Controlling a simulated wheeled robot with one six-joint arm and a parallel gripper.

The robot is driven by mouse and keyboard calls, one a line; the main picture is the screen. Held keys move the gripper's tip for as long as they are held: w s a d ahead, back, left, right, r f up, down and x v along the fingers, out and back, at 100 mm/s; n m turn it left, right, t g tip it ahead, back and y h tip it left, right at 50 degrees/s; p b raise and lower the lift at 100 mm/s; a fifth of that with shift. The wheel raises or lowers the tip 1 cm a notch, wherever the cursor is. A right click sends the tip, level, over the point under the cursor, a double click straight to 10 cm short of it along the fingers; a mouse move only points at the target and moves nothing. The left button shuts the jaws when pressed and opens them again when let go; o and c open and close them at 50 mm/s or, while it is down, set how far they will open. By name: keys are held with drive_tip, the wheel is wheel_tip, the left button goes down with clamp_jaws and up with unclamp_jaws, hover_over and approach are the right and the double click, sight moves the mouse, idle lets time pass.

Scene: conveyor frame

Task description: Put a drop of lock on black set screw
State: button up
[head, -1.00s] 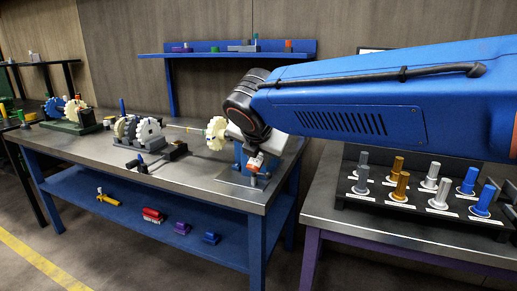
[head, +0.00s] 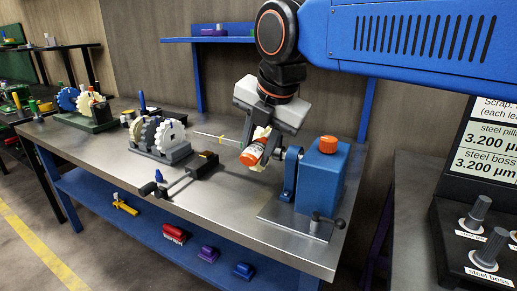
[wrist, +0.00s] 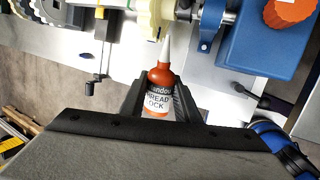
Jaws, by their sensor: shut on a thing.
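My gripper (head: 258,140) is shut on a red bottle (head: 253,153) with a white label, above the right part of the steel bench. In the wrist view the bottle (wrist: 158,90) stands between the fingers (wrist: 160,105), its label reading "THREAD LOCK". Its white tapered nozzle (wrist: 166,50) points up the picture, toward a cream toothed wheel (wrist: 150,14) on a shaft. Whether the nozzle touches anything cannot be told. In the head view the gripper and bottle hide most of the cream wheel. I cannot make out the black set screw.
A blue machine (head: 318,178) with an orange knob (head: 328,144) stands right of the bottle. A gear assembly (head: 160,138) and a dark vise-like fixture (head: 190,174) stand to the left. A blue lower shelf (head: 140,222) holds several small items. The bench front between fixture and machine is clear.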

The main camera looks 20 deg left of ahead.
sight(268, 135)
drive_tip(key=shift+w+a, duration=0.2)
drive_tip(key=shift+w, duration=0.3)
drive_tip(key=shift+w+d+f+g, duration=0.1)
drive_tip(key=shift+w+f+g, duration=0.1)
drive_tip(key=shift+w+g, duration=0.45)
drive_tip(key=shift+w+f+g, duration=0.2)
drive_tip(key=shift+w+g, duration=0.15)
drive_tip(key=shift+w, duration=0.45)
drive_tip(key=shift+w+m+g, duration=0.3)
drive_tip(key=shift+w, duration=0.05)
drive_tip(key=shift+w+d+r+m+g+y, duration=0.1)
drive_tip(key=shift+w+r+g, duration=0.1)
drive_tip(key=shift+r+g, duration=0.35)
drive_tip(key=shift+w+a+r+m+g+y, duration=0.1)
drive_tip(key=shift+w+r+g, duration=0.1)
drive_tip(key=shift+g, duration=0.6)
drive_tip(key=shift+w+d+r+m+g+y, duration=0.1)
drive_tip(key=shift+w+r+g, duration=0.1)
drive_tip(key=shift+r+g, duration=0.35)
drive_tip(key=shift+s+f, duration=0.1)
drive_tip(key=shift+f, duration=0.05)
drive_tip(key=shift+s+t, duration=0.6)
drive_tip(key=s+t, duration=0.1)
drive_tip(key=t, duration=0.1)
drive_tip(key=shift+s+n+t, duration=0.2)
drive_tip(key=shift+n+t, duration=0.1)
drive_tip(key=shift+n, duration=0.1)
drive_tip(key=shift+s+t, duration=0.65)
drive_tip(key=shift+t, duration=0.55)
drive_tip(key=shift+h, duration=0.4)
